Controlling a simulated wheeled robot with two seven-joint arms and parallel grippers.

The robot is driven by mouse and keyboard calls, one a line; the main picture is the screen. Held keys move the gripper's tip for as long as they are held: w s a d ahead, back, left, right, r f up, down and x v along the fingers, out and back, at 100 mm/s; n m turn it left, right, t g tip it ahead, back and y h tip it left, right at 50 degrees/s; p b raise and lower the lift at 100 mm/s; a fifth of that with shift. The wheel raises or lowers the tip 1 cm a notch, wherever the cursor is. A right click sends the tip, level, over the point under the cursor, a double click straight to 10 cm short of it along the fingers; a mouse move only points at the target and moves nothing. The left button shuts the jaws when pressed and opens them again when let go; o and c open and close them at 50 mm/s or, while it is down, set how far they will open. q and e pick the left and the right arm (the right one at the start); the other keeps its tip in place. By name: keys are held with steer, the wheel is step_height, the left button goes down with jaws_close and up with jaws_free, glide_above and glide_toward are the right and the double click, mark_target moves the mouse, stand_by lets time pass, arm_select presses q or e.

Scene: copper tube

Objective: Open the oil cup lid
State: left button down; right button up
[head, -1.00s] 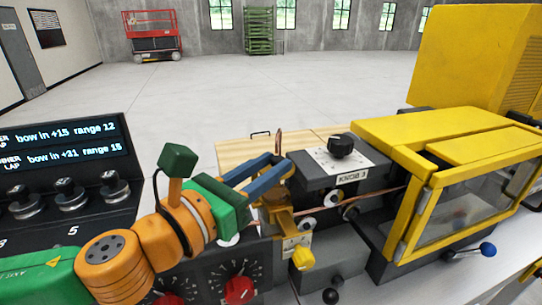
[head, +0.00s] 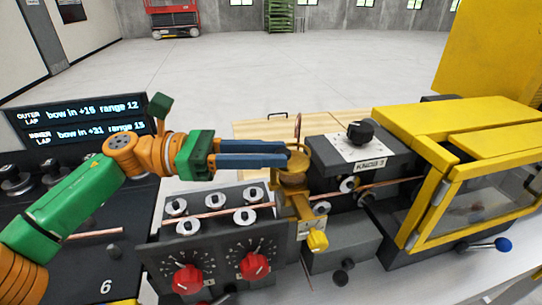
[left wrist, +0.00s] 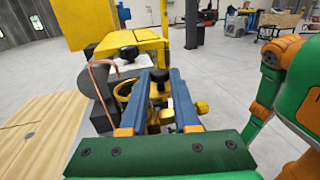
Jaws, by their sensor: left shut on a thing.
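The oil cup (head: 292,180) is a brass-yellow fitting on the front of the dark machine, with a yellow knob (head: 317,240) below it. Its round lid (head: 300,160) is at the top, at the tips of my left gripper (head: 287,153). The gripper's blue fingers come in level from the left and are shut on the lid; they hide part of it. In the left wrist view a yellow ring (left wrist: 124,90) shows beside the left finger, and the left gripper (left wrist: 160,76) points at the fitting. I cannot tell the lid's exact tilt. My right gripper is not in view.
A copper tube (head: 385,184) runs through the rollers, and a bent copper end (head: 297,128) stands just behind the cup. The knob block (head: 350,150) and yellow guarded machine (head: 440,130) are close on the right. Red dials (head: 254,266) sit below my left gripper.

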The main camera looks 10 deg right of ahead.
arm_select(q)
steer(key=shift+w+a+r+m+g, duration=0.15)
steer(key=shift+m+g, duration=0.35)
steer(key=shift+g, duration=0.3)
steer(key=c, duration=0.7)
jaws_free()
steer(key=v, duration=0.7)
steer(key=shift+b, duration=0.4)
